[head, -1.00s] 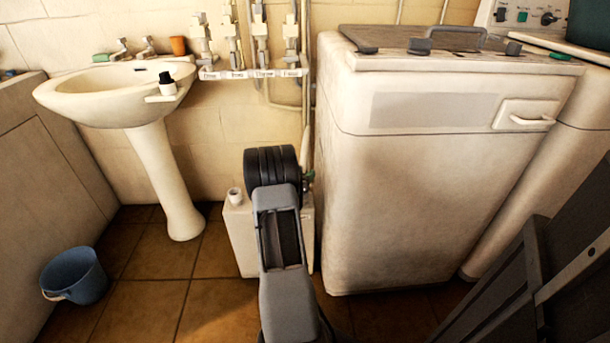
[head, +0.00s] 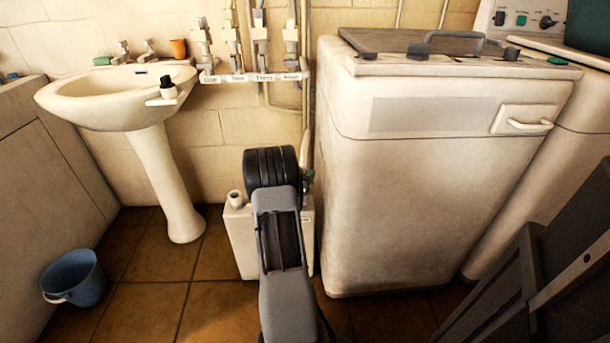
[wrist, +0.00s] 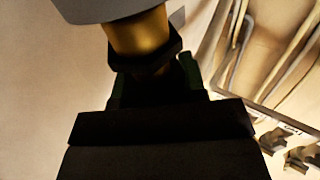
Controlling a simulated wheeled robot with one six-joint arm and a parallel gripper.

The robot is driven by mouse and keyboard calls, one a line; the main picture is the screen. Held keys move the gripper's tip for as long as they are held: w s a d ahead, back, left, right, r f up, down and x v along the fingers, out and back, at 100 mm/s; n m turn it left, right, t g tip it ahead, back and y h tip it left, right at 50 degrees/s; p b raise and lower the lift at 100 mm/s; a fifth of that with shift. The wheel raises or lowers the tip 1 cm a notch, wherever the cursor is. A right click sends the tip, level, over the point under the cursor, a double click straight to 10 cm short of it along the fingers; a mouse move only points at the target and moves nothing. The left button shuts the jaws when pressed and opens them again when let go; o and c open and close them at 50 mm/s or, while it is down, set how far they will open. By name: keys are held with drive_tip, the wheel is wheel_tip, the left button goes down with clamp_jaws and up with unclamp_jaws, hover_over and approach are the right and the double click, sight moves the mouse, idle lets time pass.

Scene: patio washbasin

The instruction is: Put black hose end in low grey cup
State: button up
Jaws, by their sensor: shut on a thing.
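My gripper, in the wrist view (wrist: 150,82), is shut on a dark collar with a brass-coloured section and a grey part beyond it. I take this to be the black hose end (wrist: 145,52); its tip is hidden. Green pads show on both sides of the grip. In the head view my arm hides the gripper, and only a bit of green shows beside the wrist. A small pale cup-like fitting (head: 235,199), perhaps the low grey cup, stands on a low box left of my arm. It is not clearly in the wrist view.
A washbasin (head: 125,110) stands at left, with a black piece (head: 167,82) upright in a holder on its rim. A labelled rail (head: 253,77) with taps is on the wall. A washer (head: 440,190) stands close at right. A blue bucket (head: 74,278) is on the floor.

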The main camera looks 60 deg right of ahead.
drive_tip(key=shift+f+b, duration=0.75)
drive_tip(key=shift+f, duration=0.1)
idle(0.6)
drive_tip(key=o, duration=0.7)
drive_tip(key=shift+a, duration=0.1)
drive_tip(key=a+p, duration=0.1)
drive_tip(key=a, duration=0.9)
drive_tip(key=shift+w+a, duration=0.3)
drive_tip(key=shift+a, duration=0.1)
